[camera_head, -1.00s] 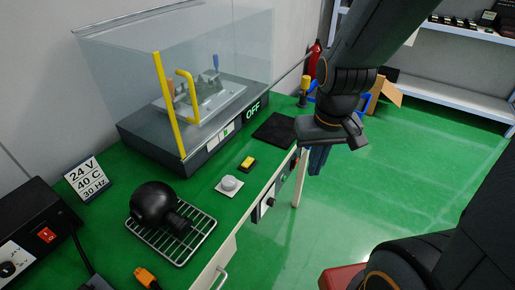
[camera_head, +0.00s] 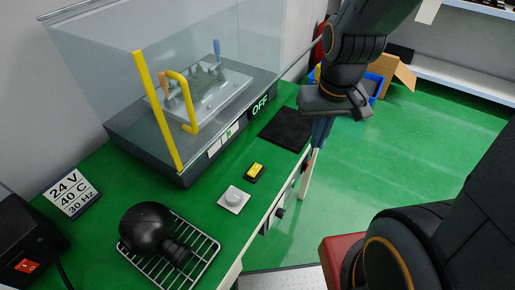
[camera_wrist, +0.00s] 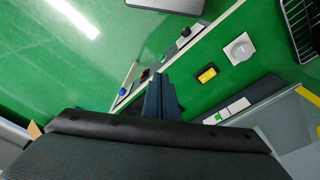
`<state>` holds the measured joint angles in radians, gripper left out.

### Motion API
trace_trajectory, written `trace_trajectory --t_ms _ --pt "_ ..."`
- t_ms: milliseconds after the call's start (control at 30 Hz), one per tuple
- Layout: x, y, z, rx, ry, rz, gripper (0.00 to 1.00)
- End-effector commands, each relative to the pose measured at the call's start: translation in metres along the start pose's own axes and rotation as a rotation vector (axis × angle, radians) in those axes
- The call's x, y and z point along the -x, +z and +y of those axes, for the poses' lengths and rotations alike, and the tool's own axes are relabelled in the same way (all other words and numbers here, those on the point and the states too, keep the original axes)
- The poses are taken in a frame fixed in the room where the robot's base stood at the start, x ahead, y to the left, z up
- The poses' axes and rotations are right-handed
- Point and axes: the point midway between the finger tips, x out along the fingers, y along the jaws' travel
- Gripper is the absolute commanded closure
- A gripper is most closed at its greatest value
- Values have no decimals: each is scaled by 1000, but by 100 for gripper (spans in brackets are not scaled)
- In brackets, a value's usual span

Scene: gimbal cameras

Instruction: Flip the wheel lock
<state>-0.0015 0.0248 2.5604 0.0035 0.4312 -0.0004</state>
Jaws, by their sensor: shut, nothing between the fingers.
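I cannot pick out a wheel lock for certain in either view. A grey metal fixture (camera_head: 205,95) with a blue handle (camera_head: 217,47) and an orange handle (camera_head: 163,82) sits inside a clear case (camera_head: 110,70) with a yellow handle (camera_head: 189,95). My gripper (camera_head: 318,138) points down beyond the right edge of the green bench (camera_head: 150,200), apart from the case. Its dark blue fingers are together and empty. The gripper also shows in the wrist view (camera_wrist: 160,85), its fingers overlapping the bench's edge in that picture.
A grey round knob (camera_head: 234,197), a yellow button (camera_head: 256,171) and a black pad (camera_head: 287,129) lie along the bench's near side. A black round device (camera_head: 148,232) rests on a wire rack (camera_head: 205,262). Green floor (camera_head: 400,150) to the right is largely clear. Boxes stand at the back.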

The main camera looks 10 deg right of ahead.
Motion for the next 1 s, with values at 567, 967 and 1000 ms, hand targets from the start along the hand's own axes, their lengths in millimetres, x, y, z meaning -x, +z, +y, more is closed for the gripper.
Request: trace_trajectory --t_ms 567,967,1000 --pt "-7 -57 -87 -413 13 -76 100" --pt "-11 -75 -136 -662 48 -107 100" --pt "-11 -75 -136 -662 48 -107 100"
